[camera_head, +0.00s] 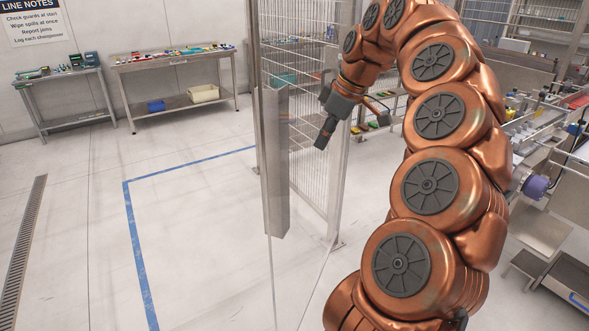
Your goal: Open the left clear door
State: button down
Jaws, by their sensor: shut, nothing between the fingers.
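A clear door shows in the head view as a see-through panel with thin edges, and I cannot tell its full outline. A tall, flat metal upright (275,165) stands along it, left of my gripper. My gripper (321,141) is dark grey, points down and slightly left, and is shut and empty. It appears to the right of the upright in the picture, with a visible gap between them. I cannot tell which side of the clear panel it is on. My copper arm hides much of the area to the right.
A wire mesh fence (308,110) stands behind my gripper. Two workbenches, a long one (170,62) and a smaller one (57,76), stand at the back left wall. Conveyor machinery (545,130) is on the right. The floor at left is clear, with a blue line (139,240).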

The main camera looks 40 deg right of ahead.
jog(key=p, duration=0.3)
send_near(285, 181)
notch_tip(285, 181, down, 4)
jog(key=s+d, duration=0.1)
jog(key=s, duration=0.1)
jog(key=shift+w+a+f+p, duration=0.15)
jog(key=shift+w+a+p, duration=0.3)
jog(key=shift+w, duration=0.4)
jog(key=shift+w+a+f+p, duration=0.1)
jog(key=shift+w+a+p, duration=0.35)
jog(key=shift+w, duration=0.4)
jog(key=shift+w, duration=0.1)
